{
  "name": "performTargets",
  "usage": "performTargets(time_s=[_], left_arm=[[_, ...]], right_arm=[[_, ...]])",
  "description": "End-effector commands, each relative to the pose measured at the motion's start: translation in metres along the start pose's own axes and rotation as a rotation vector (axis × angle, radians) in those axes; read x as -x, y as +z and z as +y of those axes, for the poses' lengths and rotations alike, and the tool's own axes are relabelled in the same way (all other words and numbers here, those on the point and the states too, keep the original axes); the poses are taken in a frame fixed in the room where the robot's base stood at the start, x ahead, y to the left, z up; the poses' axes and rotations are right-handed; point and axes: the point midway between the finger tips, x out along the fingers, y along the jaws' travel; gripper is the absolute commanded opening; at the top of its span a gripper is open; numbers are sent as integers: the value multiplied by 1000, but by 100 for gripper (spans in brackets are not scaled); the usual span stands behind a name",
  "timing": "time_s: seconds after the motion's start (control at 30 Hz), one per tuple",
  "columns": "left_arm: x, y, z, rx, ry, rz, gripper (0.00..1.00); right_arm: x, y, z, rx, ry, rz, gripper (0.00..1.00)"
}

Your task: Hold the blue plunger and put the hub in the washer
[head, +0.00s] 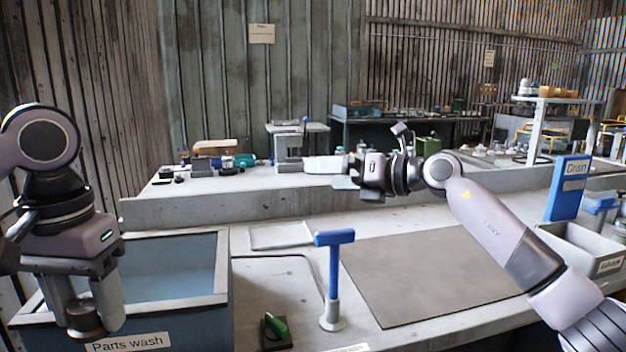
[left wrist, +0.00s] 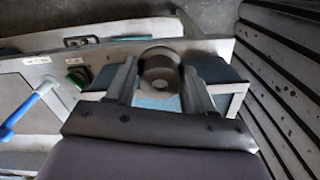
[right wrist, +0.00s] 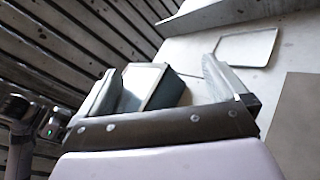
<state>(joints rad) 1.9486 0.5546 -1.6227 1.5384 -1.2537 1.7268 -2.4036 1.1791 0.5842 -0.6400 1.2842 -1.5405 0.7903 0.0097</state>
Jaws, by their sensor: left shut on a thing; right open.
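My left gripper (head: 92,300) is shut on the hub (head: 86,322), a short grey metal cylinder. The hub also shows between the fingertips in the left wrist view (left wrist: 158,68), with its round bore visible. In the head view it overlaps the near wall of the washer (head: 222,265), an open blue tank with a grey rim labelled "Parts wash". I cannot tell whether it is over the opening. The blue plunger (head: 334,265), a T-shaped handle on a grey foot, stands upright right of the washer. My right gripper (head: 322,173) is open and empty, above and behind the plunger.
A green-handled part (head: 275,328) sits near the bench's front edge, left of the plunger. A grey mat (head: 430,275) lies bare to the right. A blue "Drain" panel (head: 568,188) and a grey bin (head: 582,250) stand far right. A raised ledge (head: 240,203) runs behind.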

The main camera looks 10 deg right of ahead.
Motion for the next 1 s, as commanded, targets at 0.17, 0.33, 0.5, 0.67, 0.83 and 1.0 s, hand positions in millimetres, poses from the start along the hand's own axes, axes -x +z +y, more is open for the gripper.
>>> performTargets(time_s=[0.17,0.33,0.5,0.67,0.83,1.0], left_arm=[[0,0,0,0,0,1,18],[0,0,0,0,0,1,18],[0,0,0,0,0,1,18],[0,0,0,0,0,1,18],[0,0,0,0,0,1,18],[0,0,0,0,0,1,18]], right_arm=[[-17,-21,51,-17,-23,271,100],[-14,-41,80,-29,-145,504,100],[4,-51,95,-38,-356,687,100],[31,-49,101,-52,-593,787,100],[57,-42,103,-72,-793,825,100],[69,-39,104,-83,-885,832,100]])
